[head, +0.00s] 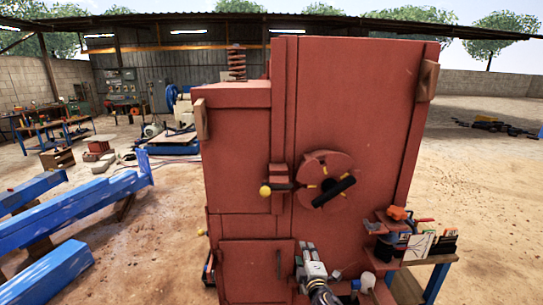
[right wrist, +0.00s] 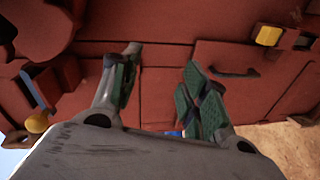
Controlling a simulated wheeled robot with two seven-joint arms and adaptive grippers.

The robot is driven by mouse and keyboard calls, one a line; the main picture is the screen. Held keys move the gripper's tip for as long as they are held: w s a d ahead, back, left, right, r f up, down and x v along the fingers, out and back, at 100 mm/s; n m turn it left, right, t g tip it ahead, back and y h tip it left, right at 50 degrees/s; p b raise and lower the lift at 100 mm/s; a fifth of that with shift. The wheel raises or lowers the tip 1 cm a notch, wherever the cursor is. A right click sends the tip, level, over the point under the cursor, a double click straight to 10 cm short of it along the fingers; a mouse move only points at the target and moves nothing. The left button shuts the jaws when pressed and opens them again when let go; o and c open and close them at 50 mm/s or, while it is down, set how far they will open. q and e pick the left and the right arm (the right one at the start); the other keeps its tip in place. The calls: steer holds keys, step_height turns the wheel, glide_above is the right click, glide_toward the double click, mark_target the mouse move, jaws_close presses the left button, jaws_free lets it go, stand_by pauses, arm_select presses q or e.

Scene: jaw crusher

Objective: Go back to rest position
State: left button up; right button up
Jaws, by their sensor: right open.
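The red jaw crusher (head: 350,95) fills the middle of the head view. My right gripper (head: 308,258) is low in front of its face, below the round hub (head: 326,178) with a black handle. In the right wrist view my right gripper (right wrist: 160,72) is open, its green-padded fingers spread apart with nothing between them. The crusher's red panels (right wrist: 165,55) lie behind the fingers, with a dark handle (right wrist: 235,73) to their right. I cannot tell the exact gap to the panels. My left gripper is not in view.
A blue side table (head: 425,258) with tools and cards stands at the crusher's right. A yellow-knobbed lever (head: 266,190) sticks out left of the hub. Blue beams (head: 75,215) lie at the left. Workbenches (head: 50,130) stand farther back. Open sandy ground (head: 490,200) lies at the right.

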steer(key=s+d+f+m+g, duration=0.2)
steer(key=d+f+m, duration=0.1)
steer(key=f, duration=0.7)
steer(key=s+d+f+m+g, duration=0.2)
steer(key=d+f, duration=0.2)
steer(key=f, duration=0.7)
steer(key=s+d+f+m+g, duration=0.2)
steer(key=d+f+m, duration=0.1)
steer(key=f, duration=0.7)
steer(key=s+d+f+m+g, duration=0.2)
steer(key=s+d+f, duration=0.2)
steer(key=s+f, duration=0.65)
steer(key=s+d+f+m+g+h, duration=0.1)
steer(key=s+d+f+m+g, duration=0.1)
steer(key=s+f, duration=0.7)
steer(key=s+d+f+m+g+h, duration=0.1)
steer(key=s+d+f+g, duration=0.1)
steer(key=s+f, duration=0.65)
steer(key=s+a+f+g, duration=0.1)
steer(key=s, duration=1.2)
steer(key=s+a+f+m+g, duration=0.1)
steer(key=s+a+g, duration=0.1)
steer(key=s, duration=1.2)
steer(key=shift+a+f+y, duration=0.25)
steer(key=shift+f+y, duration=0.05)
